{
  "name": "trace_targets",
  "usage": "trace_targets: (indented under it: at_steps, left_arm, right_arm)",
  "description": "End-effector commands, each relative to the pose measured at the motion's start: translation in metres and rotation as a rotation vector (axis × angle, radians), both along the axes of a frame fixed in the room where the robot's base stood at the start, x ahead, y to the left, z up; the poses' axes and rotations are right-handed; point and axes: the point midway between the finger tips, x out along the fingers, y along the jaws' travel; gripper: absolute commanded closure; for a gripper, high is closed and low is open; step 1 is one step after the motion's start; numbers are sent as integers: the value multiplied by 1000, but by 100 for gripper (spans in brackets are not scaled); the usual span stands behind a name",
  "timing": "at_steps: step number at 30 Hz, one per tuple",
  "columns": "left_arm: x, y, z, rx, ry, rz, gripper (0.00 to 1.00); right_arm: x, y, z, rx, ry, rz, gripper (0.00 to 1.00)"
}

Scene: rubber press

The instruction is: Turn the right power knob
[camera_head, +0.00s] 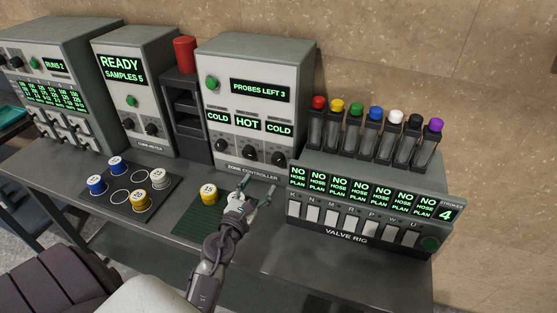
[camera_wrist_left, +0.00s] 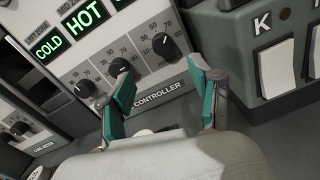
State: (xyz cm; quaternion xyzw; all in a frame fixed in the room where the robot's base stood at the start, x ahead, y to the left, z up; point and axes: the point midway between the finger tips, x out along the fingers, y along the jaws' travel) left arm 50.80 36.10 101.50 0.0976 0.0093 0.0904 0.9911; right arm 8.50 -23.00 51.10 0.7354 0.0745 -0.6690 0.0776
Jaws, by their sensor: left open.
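The zone controller (camera_head: 212,88) is a grey box with three black knobs in a row below its COLD, HOT, COLD displays. The right knob (camera_head: 278,159) is under the right COLD display; it also shows in the left wrist view (camera_wrist_left: 163,44), with a white pointer mark. The middle knob (camera_head: 250,153) and left knob (camera_head: 221,146) are beside it. My left gripper (camera_head: 256,189) is open, its fingers in front of and below the knobs, apart from the right one. In the left wrist view the gripper (camera_wrist_left: 160,98) has nothing clearly between its teal pads. My right gripper is not in view.
The valve rig (camera_head: 345,238) with white switches stands close to the right. A yellow spool (camera_head: 209,194) sits on a green mat (camera_head: 190,220) left of my gripper. Several spools stand on a black tray (camera_head: 116,207) further left. The table front (camera_head: 300,270) is clear.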

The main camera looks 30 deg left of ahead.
Motion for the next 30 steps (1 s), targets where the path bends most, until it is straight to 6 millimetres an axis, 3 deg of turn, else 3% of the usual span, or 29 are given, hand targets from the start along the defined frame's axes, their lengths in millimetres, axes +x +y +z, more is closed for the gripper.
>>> trace_targets:
  at_steps: [5, 15, 21, 29, 30]
  left_arm:
    - [40, 7, 3, -1, -4, -1, 36]
    - [98, 18, 1, -3, -4, -1, 36]
    - [109, 20, 1, -4, -3, 0, 36]
    - [109, 20, 1, -4, -3, 0, 36]
    - [109, 20, 1, -4, -3, 0, 43]
  right_arm:
    - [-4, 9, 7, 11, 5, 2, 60]
    - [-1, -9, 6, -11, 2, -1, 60]
    - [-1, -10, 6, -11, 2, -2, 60]
    - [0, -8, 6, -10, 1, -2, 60]
    - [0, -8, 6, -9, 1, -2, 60]
